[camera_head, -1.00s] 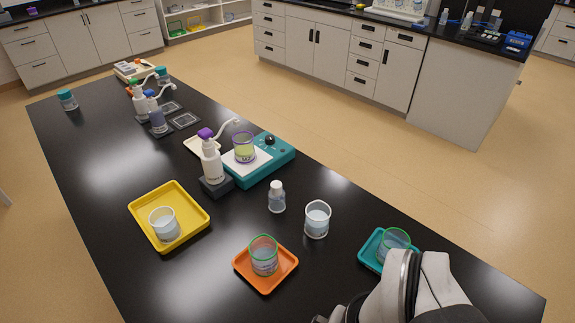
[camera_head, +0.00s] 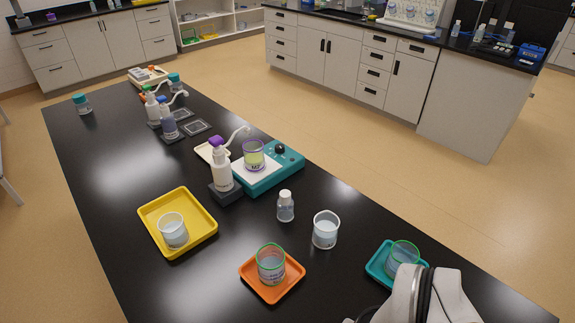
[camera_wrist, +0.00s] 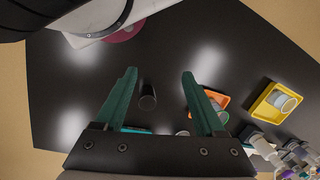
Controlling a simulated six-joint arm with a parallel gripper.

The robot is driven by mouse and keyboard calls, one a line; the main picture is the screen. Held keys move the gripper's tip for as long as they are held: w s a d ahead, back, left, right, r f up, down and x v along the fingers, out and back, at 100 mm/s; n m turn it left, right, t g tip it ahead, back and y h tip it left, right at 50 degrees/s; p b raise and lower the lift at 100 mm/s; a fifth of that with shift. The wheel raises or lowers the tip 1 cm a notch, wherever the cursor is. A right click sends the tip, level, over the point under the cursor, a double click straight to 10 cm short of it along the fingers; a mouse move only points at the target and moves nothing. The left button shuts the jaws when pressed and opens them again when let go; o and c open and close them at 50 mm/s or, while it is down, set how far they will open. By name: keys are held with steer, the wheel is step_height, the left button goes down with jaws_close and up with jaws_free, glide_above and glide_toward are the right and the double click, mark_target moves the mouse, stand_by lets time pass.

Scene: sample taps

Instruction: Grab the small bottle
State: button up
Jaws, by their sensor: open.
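The small bottle (camera_head: 285,207) is clear with a white cap. It stands upright on the black bench in the head view, left of an open beaker (camera_head: 325,230) and in front of the teal stirrer. I cannot make it out in the wrist view, where my gripper body covers much of the bench. My gripper (camera_wrist: 158,73) shows in the wrist view with its two green fingers wide apart and nothing held between them. In the head view only my white arm shows at the bottom right; the fingers are out of frame.
An orange tray (camera_head: 297,272), a teal tray (camera_head: 374,263) and a yellow tray (camera_head: 207,222) each hold a beaker. A pump bottle (camera_head: 221,172) and the stirrer (camera_head: 283,163) stand behind. A dark cylinder (camera_wrist: 148,97) appears below the fingertips in the wrist view.

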steer(key=w+d+n+h, duration=0.6)
steer(key=w+n, duration=0.2)
steer(key=n, duration=0.1)
steer(key=n+t+h, duration=0.2)
steer(key=n+t, duration=1)
steer(key=n, duration=1.5)
glide_toward(283, 198)
steer(key=x, duration=1.2)
steer(key=shift+w, duration=0.2)
jaws_close()
